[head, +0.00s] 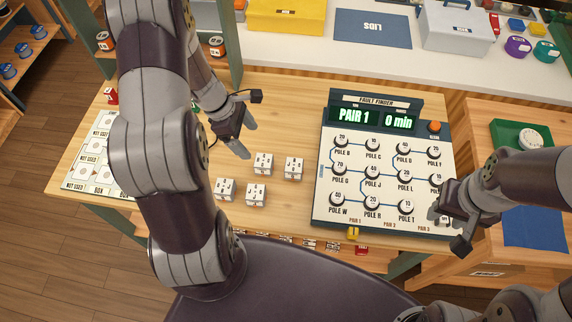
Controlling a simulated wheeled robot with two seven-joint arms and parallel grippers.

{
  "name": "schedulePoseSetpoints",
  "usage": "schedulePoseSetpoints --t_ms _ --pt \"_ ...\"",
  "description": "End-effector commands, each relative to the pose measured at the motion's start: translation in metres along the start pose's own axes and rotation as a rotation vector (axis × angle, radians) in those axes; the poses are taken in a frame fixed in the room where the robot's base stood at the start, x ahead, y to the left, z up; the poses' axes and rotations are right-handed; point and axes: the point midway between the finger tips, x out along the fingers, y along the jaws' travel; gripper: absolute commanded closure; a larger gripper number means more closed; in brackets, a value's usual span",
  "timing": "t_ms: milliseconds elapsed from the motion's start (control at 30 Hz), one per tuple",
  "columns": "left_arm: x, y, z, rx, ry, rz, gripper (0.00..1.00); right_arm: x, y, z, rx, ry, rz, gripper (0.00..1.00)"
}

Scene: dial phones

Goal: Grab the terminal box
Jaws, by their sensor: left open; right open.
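Several small white boxes with dark marks, which look like terminal boxes, stand loosely grouped on the wooden table: a back left one (264,164), a back right one (294,168), a front left one (226,190) and a front right one (256,194). Which one the task means I cannot tell. My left gripper (246,139) is open and empty, just behind and left of the back left box. My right gripper (448,228) is open at the lower right corner of the fault finder panel; a small pale thing by its fingers is partly hidden.
The fault finder panel (352,185) has several dials and a lit display reading PAIR 1 and 0 min. A card with NOT USED squares (97,172) lies at the table's left. A green phone (508,134) is at the right. The table is bare around the boxes.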

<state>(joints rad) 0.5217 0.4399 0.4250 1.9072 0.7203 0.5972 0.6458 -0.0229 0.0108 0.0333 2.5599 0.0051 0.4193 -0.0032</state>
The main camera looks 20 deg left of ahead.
Motion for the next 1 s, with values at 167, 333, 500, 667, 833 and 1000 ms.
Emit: schedulePoseSetpoints --t_ms 167,333,500,667,833,1000 --pt "0.03 -0.002 0.0 -0.023 -0.002 -0.009 0.17 0.003 0.0 0.001 0.0 0.0 0.0 0.57" --pt "0.065 -0.002 0.0 -0.02 -0.001 -0.006 0.17 0.006 0.0 0.001 0.0 0.0 0.0 0.57" --pt "0.085 -0.002 -0.001 -0.018 0.0 -0.006 0.17 0.006 0.0 0.001 0.0 0.0 0.0 0.57" --pt "0.116 -0.002 -0.002 -0.017 0.0 -0.006 0.17 0.006 0.0 0.001 0.0 0.0 0.0 0.57" --pt "0.127 -0.002 -0.002 -0.018 0.0 -0.003 0.17 0.006 0.0 0.001 0.0 0.0 0.0 0.57" --pt "0.127 -0.002 -0.002 -0.017 0.0 -0.003 0.24 0.006 0.0 0.001 0.0 0.0 0.0 0.57"
